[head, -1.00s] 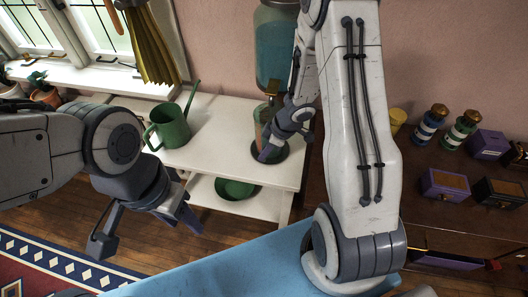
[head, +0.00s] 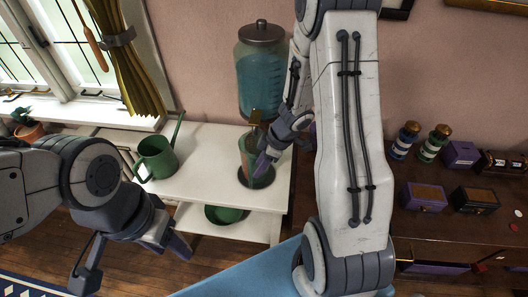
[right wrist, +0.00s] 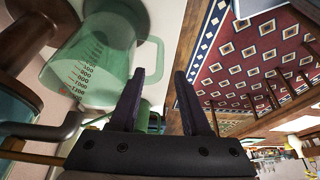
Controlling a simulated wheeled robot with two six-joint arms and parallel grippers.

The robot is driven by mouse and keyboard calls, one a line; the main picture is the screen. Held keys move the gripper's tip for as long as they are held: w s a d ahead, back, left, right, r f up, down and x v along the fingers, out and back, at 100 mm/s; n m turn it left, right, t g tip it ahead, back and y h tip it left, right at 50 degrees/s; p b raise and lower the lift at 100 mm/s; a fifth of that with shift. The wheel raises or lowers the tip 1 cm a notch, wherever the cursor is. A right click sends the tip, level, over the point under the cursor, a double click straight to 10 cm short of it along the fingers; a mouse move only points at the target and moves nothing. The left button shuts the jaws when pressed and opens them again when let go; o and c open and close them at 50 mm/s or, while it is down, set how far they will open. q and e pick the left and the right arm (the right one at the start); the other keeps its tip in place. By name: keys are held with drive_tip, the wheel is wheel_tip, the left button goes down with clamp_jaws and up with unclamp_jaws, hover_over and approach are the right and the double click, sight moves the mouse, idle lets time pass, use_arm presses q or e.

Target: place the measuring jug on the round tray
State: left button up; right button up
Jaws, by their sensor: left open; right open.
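The measuring jug (head: 250,146) is translucent green and looks upright on the dark round tray (head: 270,179), under the spigot of a blue-filled dispenser. The jug's base is partly hidden by my right gripper (head: 266,158), which is close beside its right side. In the right wrist view the jug (right wrist: 92,62) shows red markings. Its handle is near the left finger of my right gripper (right wrist: 162,88); the fingers are open with nothing between them. My left gripper (head: 135,262) is open and empty, in front of the white table, away from the jug.
The dispenser (head: 262,75) stands at the back of the white table (head: 210,150). A green watering can (head: 158,158) is to the left. A green bowl (head: 222,214) sits on the lower shelf. A dark cabinet with jars and boxes (head: 425,197) stands at the right.

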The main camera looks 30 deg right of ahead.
drive_tip(key=w+a+r+m+t+h+p, duration=0.1)
drive_tip(key=a+r+t+h, duration=0.15)
drive_tip(key=r, duration=0.45)
drive_tip(key=w+a+r+m+t+h, duration=0.1)
drive_tip(key=w+a+r+h, duration=0.15)
drive_tip(key=r, duration=0.55)
drive_tip(key=s+a+r+g, duration=0.1)
drive_tip(key=s+a, duration=0.3)
drive_tip(key=s, duration=0.4)
drive_tip(key=s+a+r+m+g+y, duration=0.1)
drive_tip(key=s+a+g, duration=0.2)
drive_tip(key=s, duration=0.5)
drive_tip(key=s+a+r+m+g+y, duration=0.1)
drive_tip(key=s+a+r+g, duration=0.1)
drive_tip(key=s+a, duration=0.3)
drive_tip(key=s, duration=0.3)
drive_tip(key=shift+s+a, duration=0.15)
drive_tip(key=shift+s, duration=0.25)
